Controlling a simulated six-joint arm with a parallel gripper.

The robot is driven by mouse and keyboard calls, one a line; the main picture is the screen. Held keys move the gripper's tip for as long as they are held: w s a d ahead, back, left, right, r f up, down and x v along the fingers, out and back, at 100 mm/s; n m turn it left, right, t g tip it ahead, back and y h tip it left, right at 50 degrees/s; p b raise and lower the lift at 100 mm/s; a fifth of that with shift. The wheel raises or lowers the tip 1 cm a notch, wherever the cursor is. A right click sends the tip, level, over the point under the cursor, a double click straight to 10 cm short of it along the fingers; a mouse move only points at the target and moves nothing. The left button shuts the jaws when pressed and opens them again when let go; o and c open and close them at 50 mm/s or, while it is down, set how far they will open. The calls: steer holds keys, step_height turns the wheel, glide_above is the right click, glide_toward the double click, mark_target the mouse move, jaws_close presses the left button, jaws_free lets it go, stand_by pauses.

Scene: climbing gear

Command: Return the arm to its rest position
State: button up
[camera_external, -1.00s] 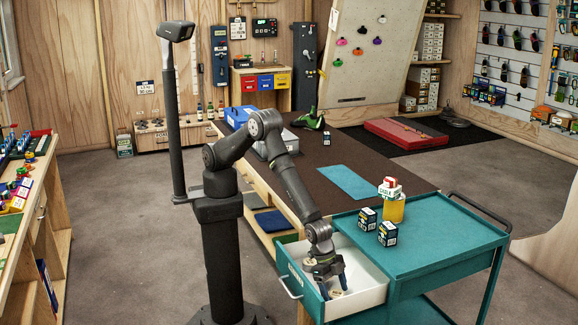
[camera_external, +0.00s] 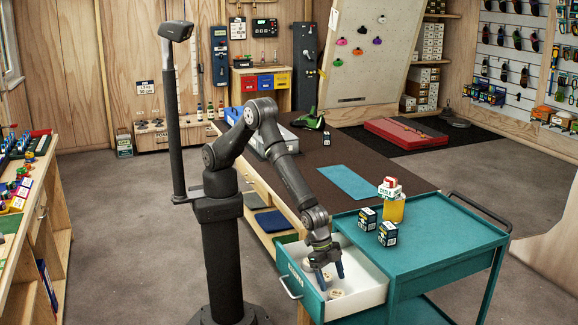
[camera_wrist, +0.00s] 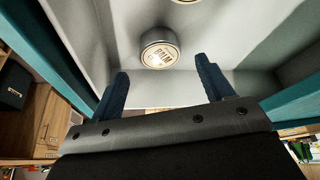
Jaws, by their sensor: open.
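My gripper (camera_external: 331,281) is over the open white drawer (camera_external: 371,293) of the teal cart in the external view. Its two blue fingers are apart with nothing between them. In the wrist view my gripper (camera_wrist: 166,88) also shows open, its fingers reaching toward the drawer floor. A round balm tin (camera_wrist: 160,50) lies in the drawer just beyond the fingertips, apart from them. A second tin (camera_wrist: 186,1) is cut off at the top edge. In the external view one tin (camera_external: 335,294) shows below the fingers.
The teal cart top (camera_external: 440,245) holds two dark small boxes (camera_external: 387,233) and a yellow jar (camera_external: 391,208). The dark-topped bench (camera_external: 385,165) with a blue mat (camera_external: 346,182) stands behind the drawer. The drawer walls surround the fingers closely. Open floor lies left of my base.

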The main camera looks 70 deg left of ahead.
mark_target(335, 293)
steer(key=v, duration=0.7)
steer(key=x, duration=1.2)
steer(key=shift+f, duration=0.4)
step_height(335, 293, up, 38)
steer(key=w+a+n, duration=0.2)
steer(key=w+a, duration=0.2)
steer(key=w, duration=0.8)
steer(key=w+a+n+t+y, duration=0.1)
steer(key=w+a+n, duration=0.2)
steer(key=w, duration=0.9)
steer(key=shift+w+a+f, duration=0.15)
steer(key=shift+a+f, duration=0.05)
steer(key=shift+a, duration=1.05)
